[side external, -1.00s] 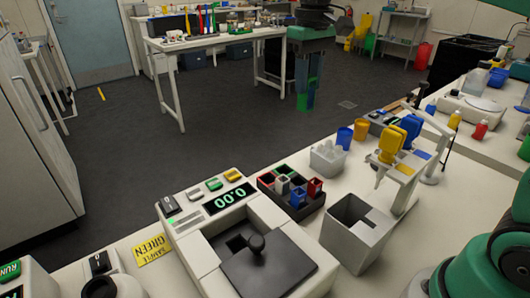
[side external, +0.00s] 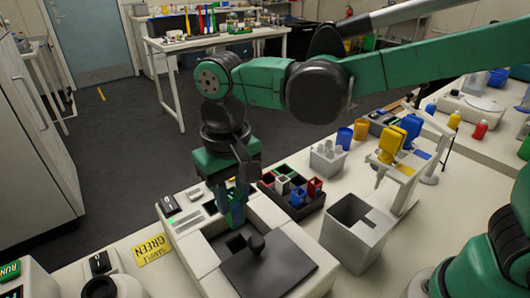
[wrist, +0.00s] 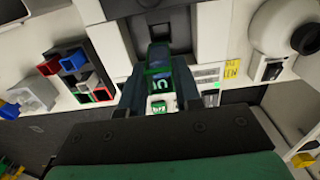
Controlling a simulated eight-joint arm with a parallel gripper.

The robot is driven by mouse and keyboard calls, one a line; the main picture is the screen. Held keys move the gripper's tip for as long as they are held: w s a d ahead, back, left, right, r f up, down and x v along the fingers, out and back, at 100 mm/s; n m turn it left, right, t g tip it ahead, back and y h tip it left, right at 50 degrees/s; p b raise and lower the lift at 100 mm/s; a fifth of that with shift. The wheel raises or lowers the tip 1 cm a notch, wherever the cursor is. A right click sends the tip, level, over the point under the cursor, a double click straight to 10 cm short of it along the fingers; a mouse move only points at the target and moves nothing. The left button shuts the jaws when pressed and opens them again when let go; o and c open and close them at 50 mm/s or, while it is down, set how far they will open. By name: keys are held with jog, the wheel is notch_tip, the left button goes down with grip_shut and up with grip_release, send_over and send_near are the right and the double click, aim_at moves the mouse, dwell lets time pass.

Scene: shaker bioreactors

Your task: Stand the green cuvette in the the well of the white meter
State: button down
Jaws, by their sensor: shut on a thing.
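The white meter (side external: 185,238) stands on the bench below my gripper (side external: 234,212). Its dark well (side external: 237,243) is uncovered, beside a dark lid plate (side external: 275,268) with a round knob. My gripper points down above the meter, just behind the well, and is shut on the green cuvette. The cuvette looks roughly upright and above the well; the exact gap is unclear.
A black rack (side external: 296,212) with red, blue and white cuvettes stands right of the meter. An open grey bin (side external: 352,242) is farther right. A yellow label reading GREEN (side external: 152,249) lies left of the meter. A pale tube holder (side external: 327,160) stands behind the bin.

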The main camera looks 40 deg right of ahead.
aim_at(235, 222)
jog(key=shift+s+f, duration=0.1)
jog(key=shift+f, duration=2.3)
jog(key=shift+f, duration=1.15)
jog(key=shift+f, duration=0.6)
jog(key=c, duration=0.5)
grip_release()
jog(key=shift+c, duration=0.2)
jog(key=shift+r, duration=0.1)
jog(key=shift+r, duration=3.45)
